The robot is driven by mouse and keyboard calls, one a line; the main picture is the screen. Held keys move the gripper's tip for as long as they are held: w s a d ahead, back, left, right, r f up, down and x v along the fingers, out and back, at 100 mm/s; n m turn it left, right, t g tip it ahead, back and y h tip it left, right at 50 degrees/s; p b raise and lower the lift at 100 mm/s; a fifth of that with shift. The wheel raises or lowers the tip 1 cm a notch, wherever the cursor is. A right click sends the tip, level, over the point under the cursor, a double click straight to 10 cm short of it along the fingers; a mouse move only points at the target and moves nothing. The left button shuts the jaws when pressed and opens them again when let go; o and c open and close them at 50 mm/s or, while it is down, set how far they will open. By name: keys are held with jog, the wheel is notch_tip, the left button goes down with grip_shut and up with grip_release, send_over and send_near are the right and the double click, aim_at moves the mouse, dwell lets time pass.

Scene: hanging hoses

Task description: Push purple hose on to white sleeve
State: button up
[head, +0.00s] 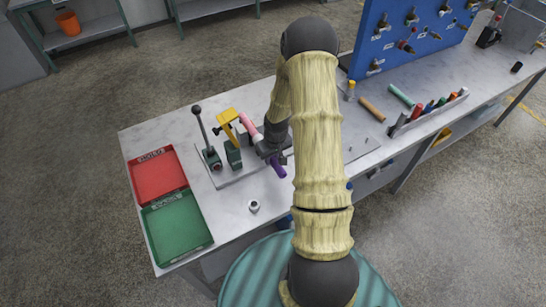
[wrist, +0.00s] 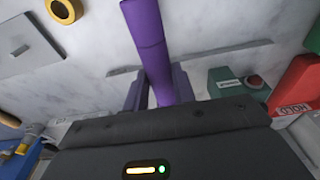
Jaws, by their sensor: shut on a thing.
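The purple hose (head: 278,169) sticks out on the near side of my gripper (head: 272,149) in the head view. In the wrist view the purple hose (wrist: 147,25) runs down between the two fingers of my gripper (wrist: 157,92), which is shut on it. A small white piece, which looks like the white sleeve (head: 257,137), shows just beyond my gripper at the end of a pink hose (head: 247,122). My gripper hides the place where purple hose and sleeve would meet, so I cannot tell whether they touch. The wrist view does not show the sleeve clearly.
A yellow-handled clamp (head: 227,119) and a black-knobbed lever (head: 203,130) stand left of my gripper. A red tray (head: 157,176) and green tray (head: 178,222) lie at the left. A small ring-like part (head: 254,206) lies near the front. A blue tool board (head: 400,32) stands at the back right.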

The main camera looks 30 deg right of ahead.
aim_at(275, 161)
jog(key=shift+w+r, duration=0.1)
jog(key=shift+w, duration=0.15)
jog(key=o, duration=1.1)
jog(key=shift+w, duration=0.1)
jog(key=shift+c, duration=0.2)
notch_tip(275, 161, up, 17)
jog(key=s+b, duration=0.1)
jog(key=s, duration=0.1)
jog(key=shift+s, duration=0.25)
jog(key=s+a+r, duration=0.2)
jog(key=s+a, duration=0.4)
jog(key=s+a+r+t, duration=0.1)
jog(key=s+a+r, duration=0.1)
jog(key=s+a, duration=0.5)
jog(key=shift+s+a+r, duration=0.25)
jog(key=shift+r, duration=0.1)
